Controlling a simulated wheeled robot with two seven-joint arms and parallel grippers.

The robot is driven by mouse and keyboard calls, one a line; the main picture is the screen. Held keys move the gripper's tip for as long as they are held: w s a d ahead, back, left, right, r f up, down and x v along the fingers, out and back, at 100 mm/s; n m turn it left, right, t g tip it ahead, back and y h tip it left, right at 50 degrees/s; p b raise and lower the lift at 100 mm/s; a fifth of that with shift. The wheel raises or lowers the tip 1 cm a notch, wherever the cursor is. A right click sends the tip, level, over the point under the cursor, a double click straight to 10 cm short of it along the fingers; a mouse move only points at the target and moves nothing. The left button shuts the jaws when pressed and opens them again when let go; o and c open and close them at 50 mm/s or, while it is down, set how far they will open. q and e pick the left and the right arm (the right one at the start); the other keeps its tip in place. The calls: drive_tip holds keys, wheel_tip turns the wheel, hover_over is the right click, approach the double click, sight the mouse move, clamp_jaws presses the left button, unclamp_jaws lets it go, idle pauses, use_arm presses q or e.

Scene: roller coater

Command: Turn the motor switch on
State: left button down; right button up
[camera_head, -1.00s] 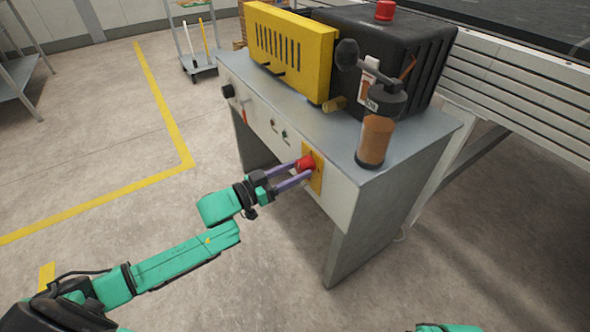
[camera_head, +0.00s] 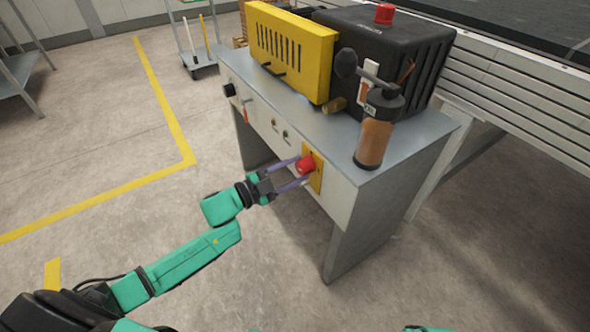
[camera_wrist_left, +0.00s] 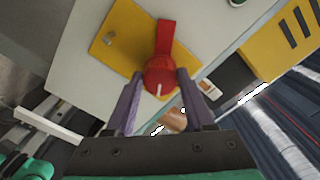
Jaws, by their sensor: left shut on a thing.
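The motor switch is a red rotary knob (camera_head: 306,164) on a yellow plate (camera_head: 317,178), on the front panel of a grey machine bench. In the left wrist view the red knob (camera_wrist_left: 160,72) has a long red handle running up over the yellow plate (camera_wrist_left: 115,38) and a white mark on its rounded near end. My left gripper (camera_head: 301,171) has its two purple fingers on either side of the knob and is shut on it. The fingers flank its near end in the left wrist view. My right gripper is not in view.
The grey bench (camera_head: 235,68) carries a yellow vented box (camera_head: 290,50), a black motor housing (camera_head: 400,40) and an orange-brown cylinder (camera_head: 371,143) near the front right corner. Small knobs and buttons (camera_head: 285,134) sit left of the switch. Open floor lies left of the bench.

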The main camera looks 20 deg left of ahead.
use_arm(q)
drive_tip(key=m, duration=0.3)
drive_tip(key=shift+f+m, duration=0.1)
drive_tip(key=shift+m, duration=0.2)
drive_tip(key=shift+m+b, duration=0.4)
drive_tip(key=shift+m, duration=1)
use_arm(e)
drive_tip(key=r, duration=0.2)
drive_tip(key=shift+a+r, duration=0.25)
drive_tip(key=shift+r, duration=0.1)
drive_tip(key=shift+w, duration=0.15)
use_arm(q)
drive_tip(key=shift+c, duration=1.3)
unclamp_jaws()
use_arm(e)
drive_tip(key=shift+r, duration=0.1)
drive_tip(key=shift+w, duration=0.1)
